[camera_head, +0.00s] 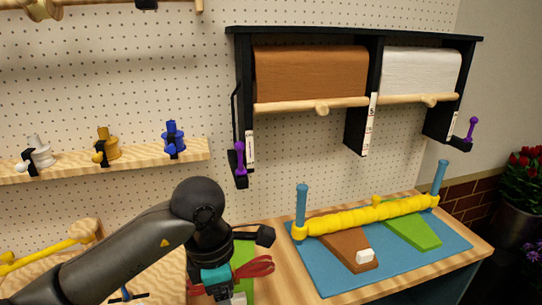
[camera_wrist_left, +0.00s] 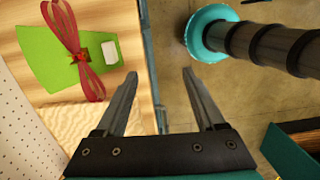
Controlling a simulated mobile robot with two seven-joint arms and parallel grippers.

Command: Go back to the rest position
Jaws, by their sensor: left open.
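My left arm comes in from the left in the head view, with its wrist bent down over the wooden table's front edge; its fingertips are not clear there. In the left wrist view my left gripper (camera_wrist_left: 159,75) is open, with nothing between its two fingers. A green wrap sheet (camera_wrist_left: 50,58) with a red ribbon bow (camera_wrist_left: 78,55) and a small white block (camera_wrist_left: 110,50) lies to the left of the fingers, apart from them. The red ribbon (camera_head: 258,267) shows beside my wrist in the head view. My right gripper is not in view.
A blue mat (camera_head: 335,283) with a yellow roller (camera_head: 365,215) between blue posts lies at right. A black wall rack (camera_head: 355,33) holds brown (camera_head: 310,72) and white (camera_head: 420,70) paper rolls. A wooden shelf (camera_head: 110,160) carries several spools. Bare floor (camera_wrist_left: 235,85) shows below the gripper.

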